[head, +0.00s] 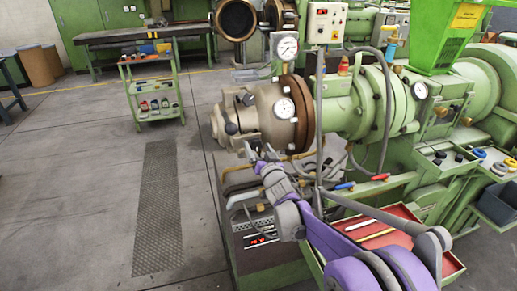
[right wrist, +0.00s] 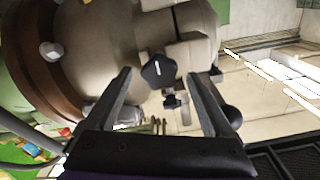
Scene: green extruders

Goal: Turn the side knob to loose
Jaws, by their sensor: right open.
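A dark star-shaped knob (right wrist: 160,70) sits on the side of the beige extruder head in the right wrist view. In the head view a dark knob (head: 231,128) shows on the near side of that beige extruder head (head: 262,108). My right gripper (head: 252,152) is open, low beside the extruder head. In the right wrist view its two fingers (right wrist: 158,82) are spread, with the star knob between and beyond their tips. Nothing is held, and I cannot tell the exact gap to the knob. My left gripper is not in view.
A red tray (head: 402,212) lies below.

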